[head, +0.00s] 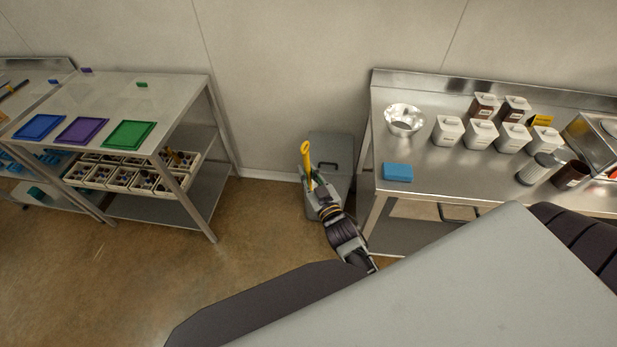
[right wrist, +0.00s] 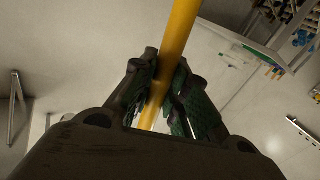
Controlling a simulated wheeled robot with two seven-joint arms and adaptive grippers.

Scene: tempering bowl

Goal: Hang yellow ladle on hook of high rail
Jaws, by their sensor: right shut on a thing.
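The yellow ladle (head: 306,158) stands roughly upright in my right gripper (head: 315,190) in the head view, in the gap between the two tables. In the right wrist view its yellow handle (right wrist: 178,40) runs between the two fingers of my right gripper (right wrist: 163,95), which is shut on it. The ladle touches nothing else that I can see. The high rail and its hook cannot be made out in either view. My left gripper is not in view.
A steel table (head: 440,185) at right holds a metal bowl (head: 404,121), a blue sponge-like block (head: 398,172) and several white canisters (head: 447,130). A grey bin (head: 331,150) stands by the wall. A shelved table (head: 180,95) with coloured trays is at left. Open floor (head: 255,235) lies between.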

